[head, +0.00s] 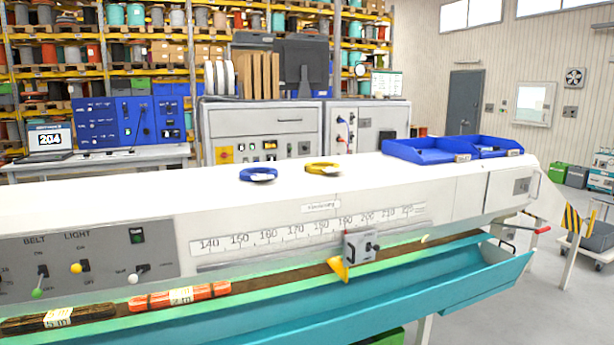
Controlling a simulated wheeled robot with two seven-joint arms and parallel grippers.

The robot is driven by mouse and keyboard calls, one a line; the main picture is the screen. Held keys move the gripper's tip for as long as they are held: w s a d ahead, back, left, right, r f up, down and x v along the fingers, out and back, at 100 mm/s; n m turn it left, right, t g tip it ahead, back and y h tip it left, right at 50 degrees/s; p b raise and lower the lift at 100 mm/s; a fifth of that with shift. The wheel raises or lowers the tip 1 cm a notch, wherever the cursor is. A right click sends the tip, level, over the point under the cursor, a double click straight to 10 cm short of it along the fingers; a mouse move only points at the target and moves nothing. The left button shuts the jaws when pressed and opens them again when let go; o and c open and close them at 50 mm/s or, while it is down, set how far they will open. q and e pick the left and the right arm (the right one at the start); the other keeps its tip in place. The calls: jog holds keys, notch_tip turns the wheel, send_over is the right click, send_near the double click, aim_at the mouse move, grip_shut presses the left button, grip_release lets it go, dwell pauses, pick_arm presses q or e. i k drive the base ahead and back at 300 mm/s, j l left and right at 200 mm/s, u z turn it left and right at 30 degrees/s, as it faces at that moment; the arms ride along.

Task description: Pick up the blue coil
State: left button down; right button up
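A blue coil (258,174) lies flat on the white top of the long machine (120,195), near the middle of the head view. A pale tag shows on its right front side. A yellow coil (322,168) lies just to its right, apart from it, also with a pale tag. Neither of my grippers shows in the head view, and nothing touches the blue coil.
Blue trays (430,150) stand at the right end of the machine top. The white top left of the coils is clear. Orange (205,291) and dark (30,324) bundles lie on the lower green belt. A grey cabinet (262,130) stands behind.

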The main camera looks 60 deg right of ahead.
aim_at(267, 174)
jog(key=k+l+z, duration=0.1)
jog(key=z, duration=1.6)
jog(key=i+l, duration=0.1)
jog(key=l, duration=0.2)
jog(key=i+l+z, duration=0.1)
jog(key=l, duration=0.25)
jog(key=i+l, duration=0.1)
jog(key=l, duration=0.2)
jog(key=i+l+z, duration=0.1)
jog(key=l, duration=0.2)
